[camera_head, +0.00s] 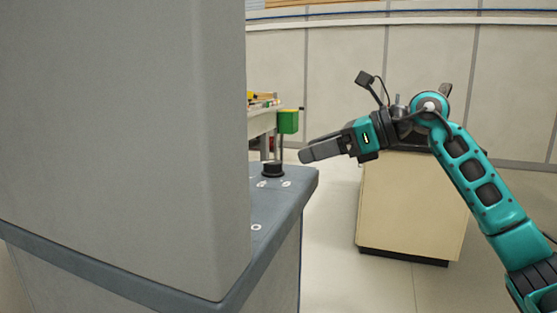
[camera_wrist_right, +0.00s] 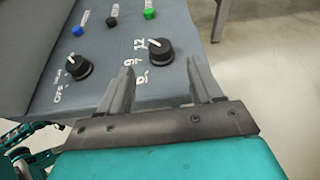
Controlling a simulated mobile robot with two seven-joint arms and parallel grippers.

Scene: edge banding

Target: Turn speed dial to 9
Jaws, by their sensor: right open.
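A black dial (camera_head: 272,170) stands on the blue-grey panel (camera_head: 300,181) of the machine in the head view. In the right wrist view, a black dial (camera_wrist_right: 159,54) with a white pointer mark at its upper left has white numbers beside it, apparently 12, 9 and 6. My right gripper (camera_head: 303,156) is above and to the right of the dial in the head view. Its open fingers (camera_wrist_right: 160,76) are empty, with the numbered dial just beyond the gap. My left gripper is out of view.
Blue (camera_wrist_right: 78,31), black (camera_wrist_right: 112,21) and green (camera_wrist_right: 149,14) buttons line the panel behind the dials. The tall grey machine housing (camera_head: 120,130) fills the left of the head view. A beige cabinet (camera_head: 405,205) stands behind my right arm. Open floor lies between it and the machine.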

